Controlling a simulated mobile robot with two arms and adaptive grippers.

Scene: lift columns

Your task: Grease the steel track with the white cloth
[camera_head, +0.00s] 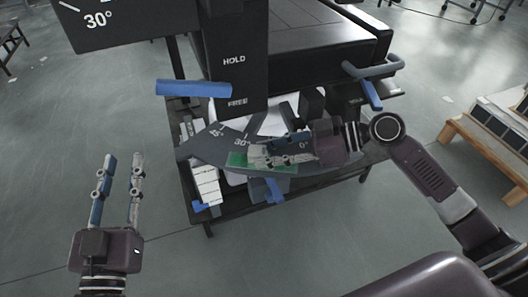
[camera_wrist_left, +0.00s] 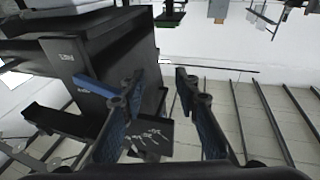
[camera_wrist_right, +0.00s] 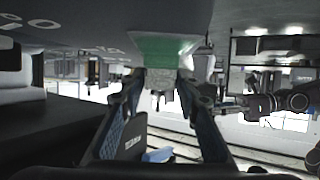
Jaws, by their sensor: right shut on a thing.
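The steel track (camera_head: 205,147) is a curved dark grey plate with angle marks, low on the black machine. A green patch (camera_head: 237,160) lies along its front; the green also shows in the right wrist view (camera_wrist_right: 165,48). My right gripper (camera_head: 256,156) reaches in from the right over the track, its tips at the green patch. It is shut on a small pale piece, seemingly the white cloth (camera_wrist_right: 160,78), largely hidden by the fingers. Whether the cloth touches the track is hard to tell. My left gripper (camera_head: 124,160) is open and empty, well left of the machine.
A black column (camera_head: 235,60) marked HOLD and FREE rises behind the track, with a blue handle (camera_head: 193,88) sticking out left. A grey-blue handle (camera_head: 375,68) is at right. A wooden rack (camera_head: 490,135) stands far right.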

